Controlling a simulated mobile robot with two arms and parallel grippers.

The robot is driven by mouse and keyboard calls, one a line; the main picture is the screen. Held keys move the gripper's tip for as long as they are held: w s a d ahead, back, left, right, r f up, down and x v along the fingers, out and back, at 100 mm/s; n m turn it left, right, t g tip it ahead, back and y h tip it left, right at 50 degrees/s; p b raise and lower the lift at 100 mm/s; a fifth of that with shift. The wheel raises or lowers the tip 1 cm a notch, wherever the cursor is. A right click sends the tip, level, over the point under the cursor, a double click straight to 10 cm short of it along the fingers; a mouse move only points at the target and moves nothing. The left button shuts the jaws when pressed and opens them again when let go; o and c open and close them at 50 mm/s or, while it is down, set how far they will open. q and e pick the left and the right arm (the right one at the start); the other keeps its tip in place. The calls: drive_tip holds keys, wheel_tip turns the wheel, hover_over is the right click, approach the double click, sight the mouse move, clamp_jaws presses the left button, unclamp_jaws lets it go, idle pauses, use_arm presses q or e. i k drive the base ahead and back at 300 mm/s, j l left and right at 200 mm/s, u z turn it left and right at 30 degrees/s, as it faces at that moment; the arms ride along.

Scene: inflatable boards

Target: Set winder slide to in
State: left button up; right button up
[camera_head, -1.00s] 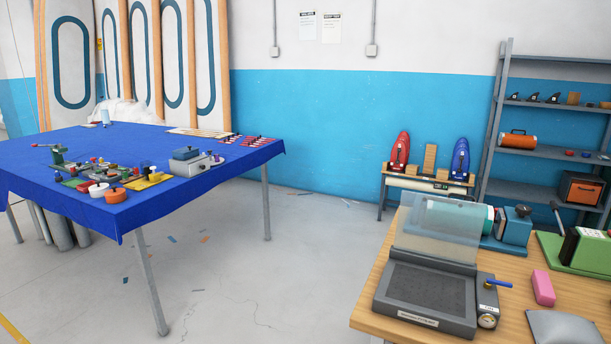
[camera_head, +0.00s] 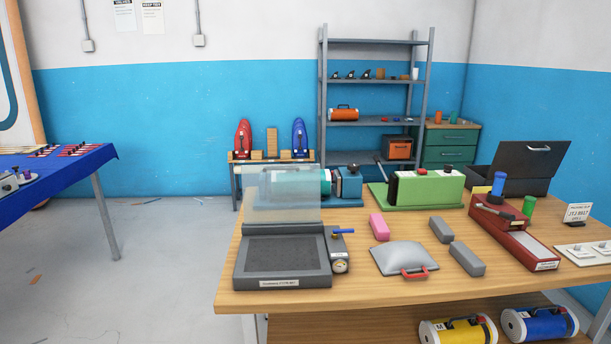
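A blue machine (camera_head: 349,182) with a dark knob on top stands at the back left of the wooden workbench. A teal roll (camera_head: 300,182) lies at its left side, partly behind a clear raised lid. It may be the winder, but I cannot tell for sure. A green machine (camera_head: 430,188) with a black lever stands to its right. No slide marked in or out can be read on either one. Neither of my grippers is in view.
The workbench (camera_head: 380,285) also holds a grey box with the clear lid (camera_head: 282,256), a pink block (camera_head: 379,227), a grey cushion (camera_head: 404,258), a red device (camera_head: 510,233) and an open black case (camera_head: 515,168). Open floor (camera_head: 165,250) lies between it and the blue-covered table (camera_head: 58,180).

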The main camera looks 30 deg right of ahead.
sight(336, 181)
drive_tip(key=i+j+u, duration=0.25)
drive_tip(key=i+u, duration=0.25)
drive_tip(key=i, duration=0.15)
drive_tip(key=i+u, duration=0.4)
drive_tip(key=i, duration=0.75)
drive_tip(key=i+z, duration=0.7)
drive_tip(key=i+j+z, duration=0.1)
drive_tip(key=i+z, duration=0.6)
drive_tip(key=i, duration=0.15)
drive_tip(key=i+z, duration=0.35)
drive_tip(key=i, duration=0.15)
drive_tip(key=i+j+z, duration=0.35)
drive_tip(key=i, duration=0.15)
drive_tip(key=i+j+z, duration=0.2)
drive_tip(key=i+z, duration=0.15)
drive_tip(key=i, duration=0.1)
